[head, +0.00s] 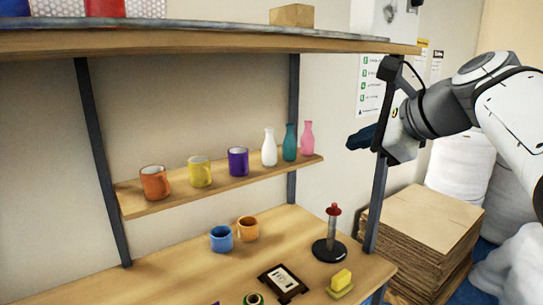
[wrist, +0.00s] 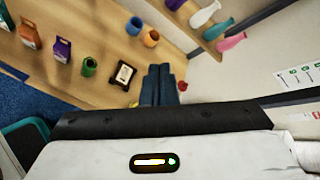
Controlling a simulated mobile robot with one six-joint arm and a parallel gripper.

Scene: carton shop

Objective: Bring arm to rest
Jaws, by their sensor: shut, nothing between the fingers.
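My arm reaches in from the right in the head view. My gripper (head: 361,138) hangs in the air in front of the right post of the shelf rack, pointing left. In the wrist view my gripper (wrist: 158,85) shows its two dark fingers side by side, shut, with nothing between them. It touches no object that I can see.
A small shelf (head: 220,183) holds several mugs and vases left of my gripper. The bench top (head: 180,262) below bears two cups, a red-topped stand (head: 331,238), a black frame (head: 283,282) and a yellow block (head: 341,280). Cardboard sheets (head: 420,225) are stacked at right.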

